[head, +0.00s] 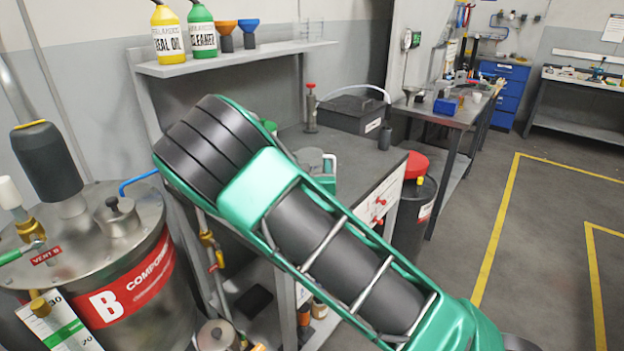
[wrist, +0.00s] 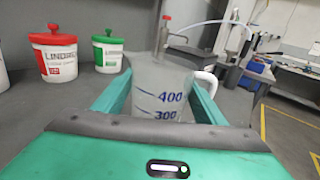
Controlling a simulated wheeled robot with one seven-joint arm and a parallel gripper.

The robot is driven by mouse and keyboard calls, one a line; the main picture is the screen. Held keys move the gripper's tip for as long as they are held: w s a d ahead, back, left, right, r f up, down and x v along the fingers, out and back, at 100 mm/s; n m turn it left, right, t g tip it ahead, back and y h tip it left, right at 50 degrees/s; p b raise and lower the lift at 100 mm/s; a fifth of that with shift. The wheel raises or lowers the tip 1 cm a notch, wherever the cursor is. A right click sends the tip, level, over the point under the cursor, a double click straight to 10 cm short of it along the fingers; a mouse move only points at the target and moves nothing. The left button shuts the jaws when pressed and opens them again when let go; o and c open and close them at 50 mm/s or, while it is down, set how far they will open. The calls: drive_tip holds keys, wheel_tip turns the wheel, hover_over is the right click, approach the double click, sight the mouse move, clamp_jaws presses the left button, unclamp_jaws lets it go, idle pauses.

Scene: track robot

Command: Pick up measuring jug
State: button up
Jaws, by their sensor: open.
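The measuring jug (wrist: 160,92) is whitish and translucent, with blue marks reading 400 and 300 and a white handle on its right side. It stands upright on the grey bench in the wrist view. My gripper (wrist: 160,88) is open, with one green finger to the left of the jug and one to the right. The jug's upper body shows between the fingers; I cannot tell whether either finger touches it. The gripper's palm hides the jug's lower part.
A red-lidded tub (wrist: 54,55) and a green-lidded tub (wrist: 108,52) stand left of the jug. A red-capped dispenser (head: 311,108) and a dark box (head: 350,113) are farther back. A shelf (head: 240,58) with bottles overhangs the bench. A large drum (head: 90,255) stands left.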

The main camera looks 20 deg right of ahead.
drive_tip(key=shift+w+d, duration=0.1)
drive_tip(key=shift+w, duration=0.25)
drive_tip(key=shift+c, duration=0.4)
drive_tip(key=c, duration=0.6)
drive_tip(key=shift+r, duration=0.15)
